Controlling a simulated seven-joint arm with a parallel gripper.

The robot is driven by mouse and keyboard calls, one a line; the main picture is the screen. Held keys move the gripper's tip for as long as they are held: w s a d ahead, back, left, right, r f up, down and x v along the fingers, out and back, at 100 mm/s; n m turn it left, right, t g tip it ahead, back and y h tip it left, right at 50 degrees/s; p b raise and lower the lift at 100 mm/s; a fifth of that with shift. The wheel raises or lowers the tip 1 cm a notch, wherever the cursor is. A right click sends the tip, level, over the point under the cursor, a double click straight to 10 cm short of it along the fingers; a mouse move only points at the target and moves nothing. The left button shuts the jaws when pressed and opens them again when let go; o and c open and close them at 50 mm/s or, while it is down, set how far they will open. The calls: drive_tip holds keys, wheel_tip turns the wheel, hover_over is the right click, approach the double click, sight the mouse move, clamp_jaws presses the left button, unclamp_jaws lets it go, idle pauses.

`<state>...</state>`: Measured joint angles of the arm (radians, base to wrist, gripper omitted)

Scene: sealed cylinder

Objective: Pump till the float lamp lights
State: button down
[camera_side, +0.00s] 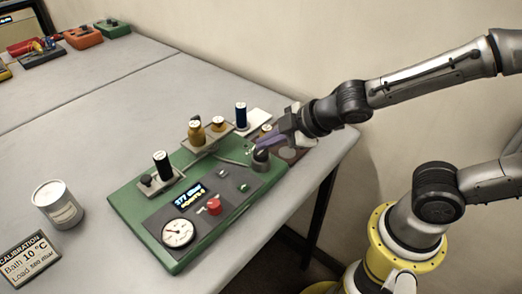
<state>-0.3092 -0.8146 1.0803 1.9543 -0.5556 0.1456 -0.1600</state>
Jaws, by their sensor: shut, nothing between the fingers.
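A green panel (128,199) lies on the table. It carries a lit display (188,195), a round white gauge (178,233), a red knob (214,206) and a few small buttons. A dark rounded knob (261,157) stands at its right back end; I cannot tell whether this is the pump. My gripper (261,143), with purple fingers, is shut and empty, with its tips just above or touching this knob; I cannot tell which. I cannot make out which part is the float lamp or whether it is lit.
A white can (58,204) and a calibration sign (30,258) reading bath 10 °C stand at left. Orange and green devices (83,37) (113,28) sit far back. The table's middle is clear.

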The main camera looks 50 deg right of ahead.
drive_tip(key=shift+s+f, duration=0.1)
drive_tip(key=shift+f, duration=0.95)
idle(1.0)
drive_tip(key=shift+r, duration=1.4)
drive_tip(key=shift+r, duration=2.5)
drive_tip(key=shift+r, duration=0.1)
wheel_tip(320, 180, up, 14)
hover_over(266, 152)
drive_tip(key=w+d, duration=0.2)
drive_tip(key=w, duration=0.4)
drive_tip(key=shift+d+r, duration=0.15)
drive_tip(key=shift+r, duration=0.05)
idle(0.5)
